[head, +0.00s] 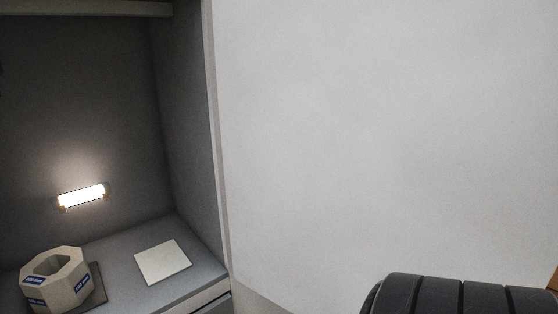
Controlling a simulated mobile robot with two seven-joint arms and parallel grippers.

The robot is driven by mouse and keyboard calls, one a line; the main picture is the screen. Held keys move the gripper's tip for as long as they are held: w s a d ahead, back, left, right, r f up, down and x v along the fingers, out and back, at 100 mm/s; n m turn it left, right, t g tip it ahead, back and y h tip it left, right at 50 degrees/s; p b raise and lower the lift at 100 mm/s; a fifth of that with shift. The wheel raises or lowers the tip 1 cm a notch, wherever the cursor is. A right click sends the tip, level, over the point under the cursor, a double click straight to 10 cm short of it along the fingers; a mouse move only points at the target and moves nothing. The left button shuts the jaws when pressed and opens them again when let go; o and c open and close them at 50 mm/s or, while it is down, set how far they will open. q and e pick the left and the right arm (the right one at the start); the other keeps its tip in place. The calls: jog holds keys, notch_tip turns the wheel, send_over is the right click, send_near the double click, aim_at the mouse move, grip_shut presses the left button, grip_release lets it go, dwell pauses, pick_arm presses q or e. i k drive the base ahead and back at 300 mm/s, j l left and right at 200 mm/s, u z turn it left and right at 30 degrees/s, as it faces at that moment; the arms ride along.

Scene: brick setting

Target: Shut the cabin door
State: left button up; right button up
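A large plain white panel (390,140) fills the middle and right of the head view. It may be the cabin door, but no handle or hinge shows, so I cannot tell for sure. Its left edge runs beside a narrow upright frame strip (211,120). Left of that strip, the grey interior of the cabin (85,130) is open to view. Neither of my grippers is in view.
A lit wall lamp (82,195) glows inside. Below it, a ledge (121,262) holds a beige octagonal hollow block (62,290) and a flat white square (163,262). A black ribbed rounded shape (455,296) fills the bottom right corner.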

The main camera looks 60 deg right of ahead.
aim_at(364, 142)
jog(key=k+l+u, duration=0.2)
jog(key=k+l, duration=0.7)
jog(key=l, duration=0.5)
jog(key=k+l+u, duration=0.15)
jog(key=l, duration=0.3)
jog(key=k+l, duration=0.1)
jog(key=l, duration=0.4)
jog(key=k+l+u, duration=0.1)
jog(key=l, duration=0.35)
